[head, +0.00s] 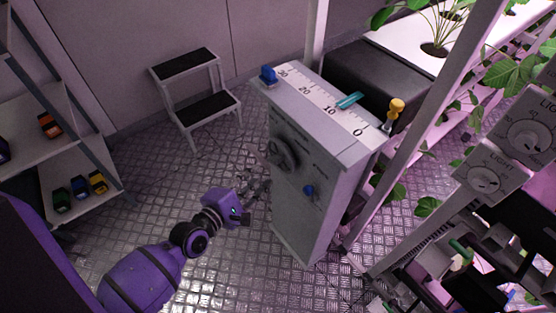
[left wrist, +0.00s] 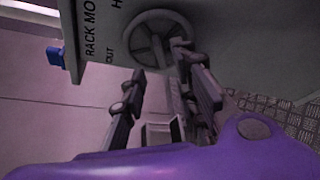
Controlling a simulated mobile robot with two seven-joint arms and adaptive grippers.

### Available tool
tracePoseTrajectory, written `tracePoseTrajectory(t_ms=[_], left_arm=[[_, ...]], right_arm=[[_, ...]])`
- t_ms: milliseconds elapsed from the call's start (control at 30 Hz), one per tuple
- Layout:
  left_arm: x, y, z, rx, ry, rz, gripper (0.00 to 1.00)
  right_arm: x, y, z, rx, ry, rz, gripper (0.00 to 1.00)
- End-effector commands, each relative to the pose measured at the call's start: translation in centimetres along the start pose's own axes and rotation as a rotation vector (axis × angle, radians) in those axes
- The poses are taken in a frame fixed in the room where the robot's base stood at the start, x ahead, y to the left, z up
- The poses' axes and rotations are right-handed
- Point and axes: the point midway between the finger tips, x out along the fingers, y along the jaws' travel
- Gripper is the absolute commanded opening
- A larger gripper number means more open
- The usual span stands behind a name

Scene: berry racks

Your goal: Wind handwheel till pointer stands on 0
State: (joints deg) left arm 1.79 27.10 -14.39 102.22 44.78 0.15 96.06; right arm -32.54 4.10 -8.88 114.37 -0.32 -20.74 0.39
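The handwheel (head: 283,152) is a dark spoked wheel on the front of a grey cabinet (head: 300,215); it also shows in the left wrist view (left wrist: 158,38). The white scale (head: 318,99) on the cabinet top reads 30, 20, 10, 0 from back to front. The teal pointer (head: 349,100) lies across it close to the 10, away from the 0. My left gripper (head: 258,190) is in front of and below the wheel. In the left wrist view its fingers (left wrist: 163,62) are apart with nothing between them. One fingertip overlaps the wheel rim; contact is unclear. My right gripper is out of view.
A step stool (head: 208,108) stands behind left, shelves (head: 68,165) further left, plant racks right. Metal floor is free in front.

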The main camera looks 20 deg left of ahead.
Motion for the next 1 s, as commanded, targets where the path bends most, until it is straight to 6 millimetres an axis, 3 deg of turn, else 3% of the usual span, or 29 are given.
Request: tracePoseTrajectory(t_ms=[167, 400, 600, 933, 1000], left_arm=[[1.2, 0.1, 0.1, -0.042, -0.001, 0.003, 0.28], [5.1, 0.1, 0.1, -0.038, -0.002, 0.003, 0.28], [7.3, 0.0, 0.0, -0.037, 0.000, 0.001, 0.28], [7.8, 0.0, 0.0, -0.036, 0.000, 0.001, 0.28], [7.8, 0.0, 0.0, -0.036, 0.000, 0.000, 0.22]], right_arm=[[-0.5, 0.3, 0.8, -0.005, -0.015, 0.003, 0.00], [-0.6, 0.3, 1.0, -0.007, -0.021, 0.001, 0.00], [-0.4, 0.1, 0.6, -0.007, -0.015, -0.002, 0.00], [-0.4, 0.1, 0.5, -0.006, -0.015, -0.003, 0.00], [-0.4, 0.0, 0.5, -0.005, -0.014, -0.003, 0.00]])
